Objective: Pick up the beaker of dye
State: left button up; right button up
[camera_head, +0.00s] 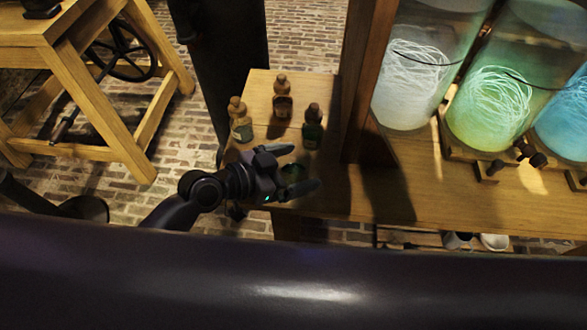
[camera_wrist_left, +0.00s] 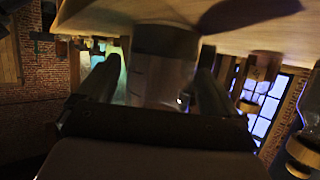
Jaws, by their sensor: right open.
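The beaker of dye (camera_head: 292,171) stands near the front edge of the wooden table, left of the post. In the head view it is a small, dark green shape, mostly hidden by my gripper. In the left wrist view the clear glass beaker (camera_wrist_left: 160,62) fills the space between the fingers. My left gripper (camera_head: 297,170) is open, with one finger on each side of the beaker. A gap shows beside one finger in the left wrist view (camera_wrist_left: 158,85), so it does not look clamped. My right gripper is not in view.
A wooden post (camera_head: 368,80) rises to the right. Large glowing jars (camera_head: 490,110) stand beyond it.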

pick_arm(q)
jog(key=c, duration=0.9)
jog(key=shift+o, duration=0.2)
jog(key=shift+r, duration=0.15)
